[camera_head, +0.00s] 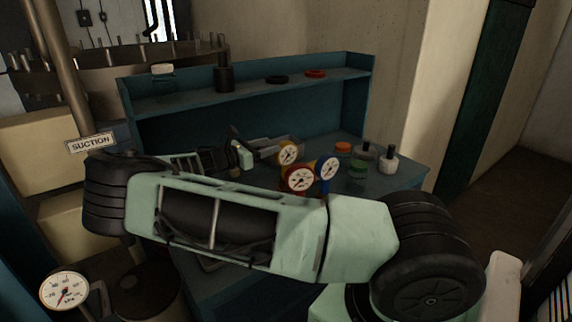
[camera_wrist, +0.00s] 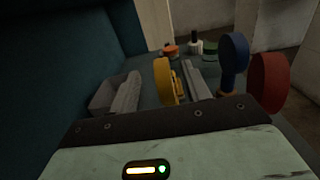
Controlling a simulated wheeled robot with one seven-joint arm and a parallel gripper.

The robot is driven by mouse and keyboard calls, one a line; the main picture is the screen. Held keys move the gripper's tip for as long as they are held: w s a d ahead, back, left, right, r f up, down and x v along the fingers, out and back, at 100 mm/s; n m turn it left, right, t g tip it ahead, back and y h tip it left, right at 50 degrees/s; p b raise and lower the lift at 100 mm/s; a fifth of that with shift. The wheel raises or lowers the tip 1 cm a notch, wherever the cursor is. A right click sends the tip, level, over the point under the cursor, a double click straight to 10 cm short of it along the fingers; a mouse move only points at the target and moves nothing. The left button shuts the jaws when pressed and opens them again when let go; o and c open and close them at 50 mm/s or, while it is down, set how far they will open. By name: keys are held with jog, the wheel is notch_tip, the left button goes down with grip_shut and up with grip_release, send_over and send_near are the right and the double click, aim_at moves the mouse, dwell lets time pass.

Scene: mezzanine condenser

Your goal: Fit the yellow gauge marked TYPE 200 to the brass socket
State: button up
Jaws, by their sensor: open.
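The yellow gauge (camera_head: 288,152) stands on the blue bench with its white dial facing the head camera. Its markings are too small to read. In the wrist view the yellow gauge (camera_wrist: 162,82) is edge-on, between the two grey fingers. My gripper (camera_head: 272,147) is open and reaches over the bench from the left. In the wrist view my gripper (camera_wrist: 160,74) has a finger on each side of the gauge, with a gap visible at the left. Whether the right finger touches it I cannot tell. I cannot make out the brass socket in either view.
A red gauge (camera_head: 298,179) and a blue gauge (camera_head: 328,167) stand close to the yellow one. An orange-capped jar (camera_head: 343,148) and bottles (camera_head: 388,160) stand to the right. A raised shelf (camera_head: 240,88) runs behind. A pipe with a SUCTION sign (camera_head: 91,142) is at left.

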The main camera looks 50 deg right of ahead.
jog(key=p, duration=0.2)
send_near(286, 161)
jog(key=d, duration=0.4)
jog(key=x, duration=0.2)
jog(key=p+x, duration=0.1)
jog(key=x, duration=0.1)
jog(key=p+x, duration=0.1)
jog(key=shift+d+f, duration=0.3)
jog(key=shift+d, duration=0.1)
jog(key=shift+s+d+f, duration=0.1)
jog(key=shift+d, duration=0.5)
grip_shut()
